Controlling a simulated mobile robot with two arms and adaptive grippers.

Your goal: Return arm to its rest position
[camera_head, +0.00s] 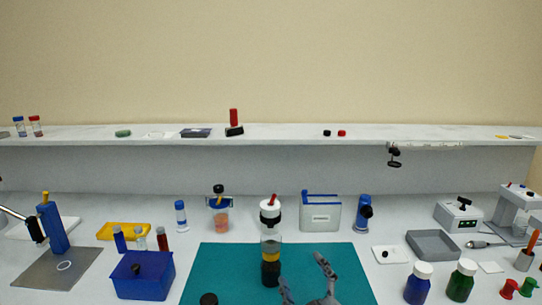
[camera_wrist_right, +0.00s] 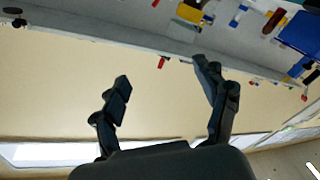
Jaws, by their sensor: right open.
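My right gripper (camera_head: 306,286) is at the bottom edge of the head view, over the front of the teal mat (camera_head: 220,262). Its two fingers are spread apart with nothing between them. In the right wrist view the right gripper (camera_wrist_right: 163,90) is also open and empty, with the beige wall behind its fingers. A clear bottle with a white cap and dark base (camera_head: 270,250) stands on the mat, to the left of the gripper in the head view. My left gripper is not in the head view.
A blue box (camera_head: 150,285) stands left of the mat. A grey tray (camera_head: 433,245), a blue bottle (camera_head: 418,286) and a green bottle (camera_head: 460,284) are at the right. A shelf (camera_head: 280,134) runs along the back. Much of the mat's surface is clear.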

